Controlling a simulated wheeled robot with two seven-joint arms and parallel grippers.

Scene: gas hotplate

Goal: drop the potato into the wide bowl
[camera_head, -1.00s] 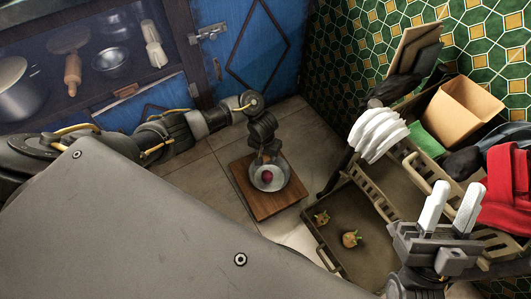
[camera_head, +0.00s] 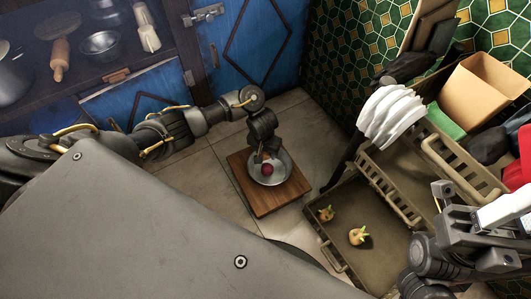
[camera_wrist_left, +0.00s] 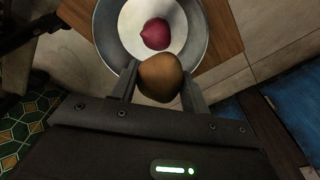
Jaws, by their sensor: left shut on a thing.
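The potato (camera_wrist_left: 161,77) is brown and rounded. In the left wrist view it sits between the two fingers of my left gripper (camera_wrist_left: 158,82), which is shut on it. The wide bowl (camera_wrist_left: 197,45) is a shiny metal bowl, partly behind the potato in that view. In the head view the bowl (camera_head: 283,168) stands on a wooden board, with my left gripper (camera_head: 264,156) over its far left part. A dark red round vegetable (camera_wrist_left: 157,33) lies in the bowl.
The square wooden board (camera_head: 270,205) lies on the tiled floor (camera_head: 205,180). A dark tray (camera_head: 375,265) to its right holds two yellowish vegetables (camera_head: 358,236). Blue cabinets (camera_head: 250,45) are behind.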

